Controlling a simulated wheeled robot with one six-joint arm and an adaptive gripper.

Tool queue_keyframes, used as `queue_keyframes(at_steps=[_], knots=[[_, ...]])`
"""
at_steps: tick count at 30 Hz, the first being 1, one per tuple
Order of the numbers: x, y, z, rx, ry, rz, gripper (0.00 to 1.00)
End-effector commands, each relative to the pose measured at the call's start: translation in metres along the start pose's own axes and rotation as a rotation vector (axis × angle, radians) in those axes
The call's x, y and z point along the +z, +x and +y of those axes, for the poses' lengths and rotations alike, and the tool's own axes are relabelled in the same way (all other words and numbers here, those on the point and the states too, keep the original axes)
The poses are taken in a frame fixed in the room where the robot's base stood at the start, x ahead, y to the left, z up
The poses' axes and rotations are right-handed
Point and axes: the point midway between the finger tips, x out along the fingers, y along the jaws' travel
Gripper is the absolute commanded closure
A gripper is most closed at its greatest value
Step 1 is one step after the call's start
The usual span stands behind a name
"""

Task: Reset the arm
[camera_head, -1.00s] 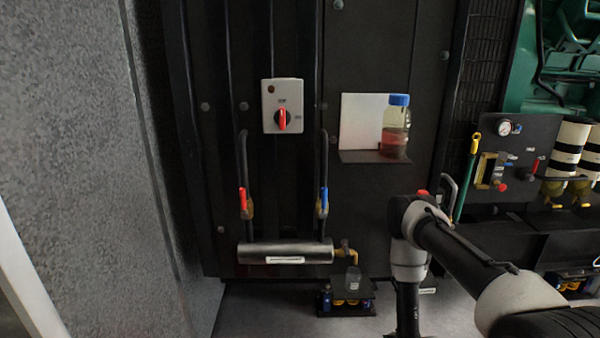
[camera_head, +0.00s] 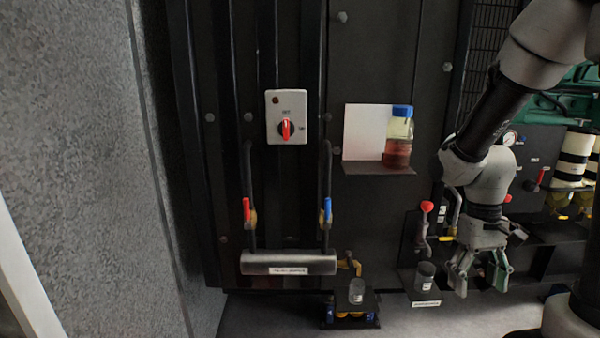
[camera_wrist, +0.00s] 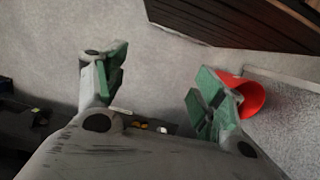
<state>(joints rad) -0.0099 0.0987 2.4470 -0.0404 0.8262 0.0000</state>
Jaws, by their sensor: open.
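My gripper (camera_head: 480,275) hangs fingers-down at the right of the head view, in front of the green genset area. Its fingers are apart and hold nothing. The wrist view also shows my gripper (camera_wrist: 160,95), with green pads on spread fingers and grey floor between and beyond them. My arm comes down from the upper right of the head view. Just left of the gripper stand a small dark jar (camera_head: 425,275) on a low shelf and a red-knobbed valve (camera_head: 427,207); I see no contact with either.
A bottle of reddish liquid (camera_head: 398,140) stands on a wall shelf (camera_head: 378,169). A switch box (camera_head: 286,117) with a red knob is on the wall. A cylinder (camera_head: 289,263) hangs below red and blue levers. A clear jar (camera_head: 356,291) sits low. A red object (camera_wrist: 242,95) shows beside one finger.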

Motion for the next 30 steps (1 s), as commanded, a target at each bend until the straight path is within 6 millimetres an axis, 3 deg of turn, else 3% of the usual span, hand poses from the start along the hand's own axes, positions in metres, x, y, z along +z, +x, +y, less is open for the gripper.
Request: queue_keyframes(at_steps=[1,6,15,21,30], knots=[[0.016,-0.020,-0.001,-0.004,0.010,0.032,0.30],[0.064,-0.067,-0.004,-0.022,0.032,0.156,0.30],[0.102,-0.131,-0.005,-0.025,0.046,0.508,0.30],[0.112,-0.148,-0.004,-0.023,0.048,0.601,0.30],[0.112,-0.149,-0.004,-0.022,0.049,0.606,0.30]])
